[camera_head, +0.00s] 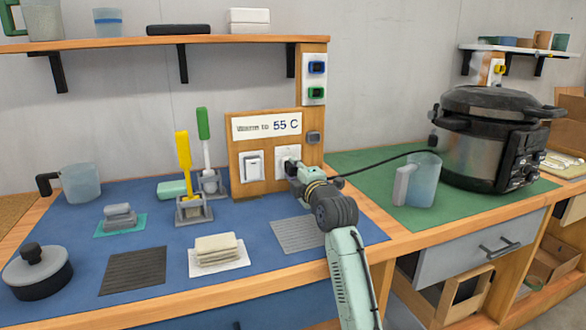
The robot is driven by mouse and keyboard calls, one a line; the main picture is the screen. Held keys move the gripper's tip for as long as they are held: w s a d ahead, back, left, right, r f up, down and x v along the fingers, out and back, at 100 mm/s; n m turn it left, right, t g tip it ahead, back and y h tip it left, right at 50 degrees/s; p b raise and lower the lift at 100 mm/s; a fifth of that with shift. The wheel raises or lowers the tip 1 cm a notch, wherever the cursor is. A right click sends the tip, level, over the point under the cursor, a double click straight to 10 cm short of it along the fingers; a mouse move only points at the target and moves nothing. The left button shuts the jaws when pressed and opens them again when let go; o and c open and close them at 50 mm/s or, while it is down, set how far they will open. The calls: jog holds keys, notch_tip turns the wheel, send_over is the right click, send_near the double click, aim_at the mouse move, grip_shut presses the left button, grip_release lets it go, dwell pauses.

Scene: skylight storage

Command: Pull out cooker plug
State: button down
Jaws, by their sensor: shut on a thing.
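The cooker (490,145) is a dark and silver pot with a lid, standing on the green mat at the right. Its black cord (385,162) runs left to the wooden socket panel (247,185). My gripper (290,164) is at the white socket (281,155) on this panel, shut on the dark cooker plug (289,162). The plug is mostly hidden by my gripper, and I cannot tell how deep it sits in the socket. A white switch (252,167) is left of the socket.
A clear jug (417,180) stands near the cord. Brushes in holders (193,208), a stack of cloths (217,250), a lidded pot (38,270) and another jug (80,183) stand on the blue mat. A shelf (150,41) runs above.

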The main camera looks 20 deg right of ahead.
jog(key=shift+s+b, duration=0.3)
jog(key=shift+s, duration=0.15)
dwell(0.5)
jog(key=shift+s+b, duration=0.45)
jog(key=shift+s, duration=0.5)
jog(key=s+b, duration=0.2)
jog(key=s, duration=0.2)
jog(key=shift+d+f, duration=0.1)
jog(key=shift+d, duration=0.05)
jog(key=shift+s+b, duration=0.45)
jog(key=shift+s, duration=0.7)
